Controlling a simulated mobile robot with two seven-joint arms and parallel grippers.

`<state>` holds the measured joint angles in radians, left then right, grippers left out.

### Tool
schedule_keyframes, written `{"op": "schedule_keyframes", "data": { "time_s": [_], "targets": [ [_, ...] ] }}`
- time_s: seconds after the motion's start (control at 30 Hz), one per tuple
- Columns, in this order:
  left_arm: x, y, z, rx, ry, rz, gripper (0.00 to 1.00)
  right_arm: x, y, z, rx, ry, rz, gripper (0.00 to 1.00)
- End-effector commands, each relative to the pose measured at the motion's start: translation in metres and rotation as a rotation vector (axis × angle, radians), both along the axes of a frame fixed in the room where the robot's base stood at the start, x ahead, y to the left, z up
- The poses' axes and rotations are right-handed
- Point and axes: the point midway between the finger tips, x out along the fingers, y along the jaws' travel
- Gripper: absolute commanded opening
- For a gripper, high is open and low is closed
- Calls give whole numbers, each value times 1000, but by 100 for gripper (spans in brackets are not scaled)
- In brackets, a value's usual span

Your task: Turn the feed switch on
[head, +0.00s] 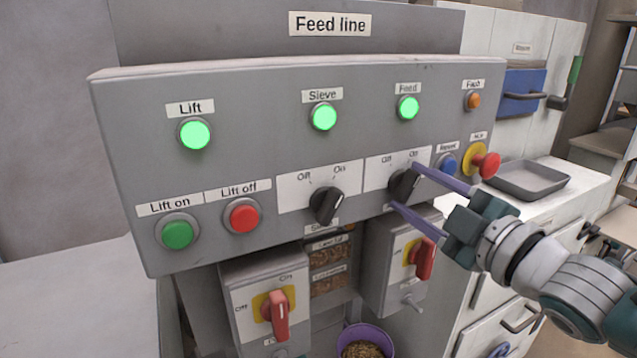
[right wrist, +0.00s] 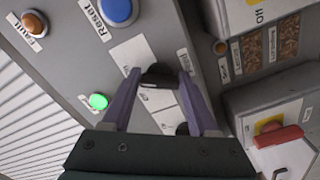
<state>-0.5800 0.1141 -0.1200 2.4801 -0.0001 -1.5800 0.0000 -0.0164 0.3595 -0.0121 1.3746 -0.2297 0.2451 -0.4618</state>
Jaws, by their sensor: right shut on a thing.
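The feed switch (head: 404,184) is a black rotary knob on a white plate marked Off and On, at the right of the grey panel. Its handle appears tilted toward the On side. My right gripper (head: 403,188) reaches in from the right with its two purple fingers on either side of the knob, shut on it. In the right wrist view the knob (right wrist: 160,76) sits between the fingertips, partly hidden. The Feed lamp (head: 408,108) above it glows green. My left gripper is not in view.
The similar sieve switch (head: 326,205) is just left. The blue Reset button (head: 447,163) and red emergency stop (head: 487,164) are close on the right. A box with a red handle (head: 424,258) is below. Lift (head: 195,134) and Sieve (head: 323,117) lamps glow green; the orange Fault lamp (head: 473,100) looks unlit.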

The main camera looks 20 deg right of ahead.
Motion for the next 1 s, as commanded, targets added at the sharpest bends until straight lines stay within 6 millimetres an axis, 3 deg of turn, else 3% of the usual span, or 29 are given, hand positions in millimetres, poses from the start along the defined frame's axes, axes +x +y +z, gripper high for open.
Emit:
{"op": "schedule_keyframes", "data": {
  "time_s": [0.47,0.5,0.73,1.0],
  "targets": [
    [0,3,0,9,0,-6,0,0,0,0,16,0,0,4],
    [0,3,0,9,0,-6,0,0,0,0,16,0,0,63],
    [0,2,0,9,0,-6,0,0,0,0,14,1,1,89],
    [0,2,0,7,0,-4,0,-1,0,0,13,1,0,90]
  ]
}}
